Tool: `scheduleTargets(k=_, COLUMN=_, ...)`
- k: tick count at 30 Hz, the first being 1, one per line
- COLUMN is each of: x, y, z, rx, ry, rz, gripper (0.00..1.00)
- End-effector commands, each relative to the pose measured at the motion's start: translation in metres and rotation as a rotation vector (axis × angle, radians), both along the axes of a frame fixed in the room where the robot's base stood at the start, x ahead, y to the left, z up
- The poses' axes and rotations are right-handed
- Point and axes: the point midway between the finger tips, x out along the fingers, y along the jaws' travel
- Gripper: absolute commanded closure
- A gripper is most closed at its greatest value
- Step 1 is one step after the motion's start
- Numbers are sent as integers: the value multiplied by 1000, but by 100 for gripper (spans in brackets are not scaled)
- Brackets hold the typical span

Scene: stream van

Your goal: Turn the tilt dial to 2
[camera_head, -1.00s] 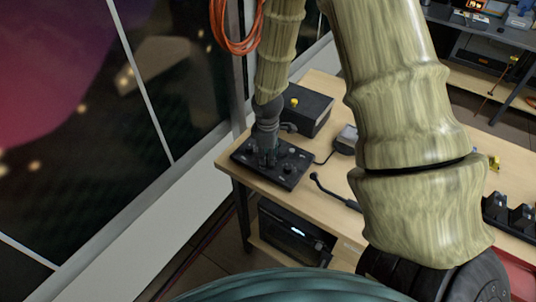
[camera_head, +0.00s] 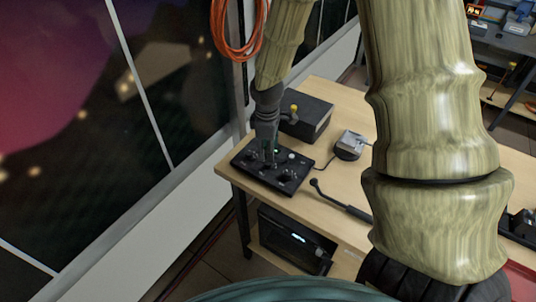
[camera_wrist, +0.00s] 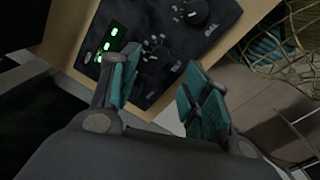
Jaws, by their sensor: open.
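The black control panel (camera_head: 265,182) lies flat on the near left corner of the wooden table. It carries dark round knobs, one of them (camera_head: 288,175) near its front right. In the wrist view the panel (camera_wrist: 85,55) shows green lit marks and a dark dial (camera_wrist: 200,12) with pale ticks and a small label at the top. I cannot read the label or the dial's setting for certain. My gripper (camera_head: 269,156) points down over the panel's middle. In the wrist view its teal-padded fingers (camera_wrist: 158,88) are apart, with nothing seen between them and the dial beyond them.
A black box (camera_head: 308,118) with a yellow knob stands behind the panel. A grey device (camera_head: 350,145) with a cable and a black gooseneck microphone (camera_head: 340,200) lie to the right. A window wall runs along the left. Orange cable (camera_head: 236,30) hangs at the top.

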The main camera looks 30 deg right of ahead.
Motion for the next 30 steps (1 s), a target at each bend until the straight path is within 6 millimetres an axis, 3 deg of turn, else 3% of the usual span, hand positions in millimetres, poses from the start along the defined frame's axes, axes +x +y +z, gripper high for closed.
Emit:
scheduleTargets(k=12, x=-1, y=1, z=47, rx=1, ry=-2, rz=0, gripper=53)
scheduleTargets(k=30, x=-2, y=1, z=54, rx=0, ry=0, rz=0, gripper=53)
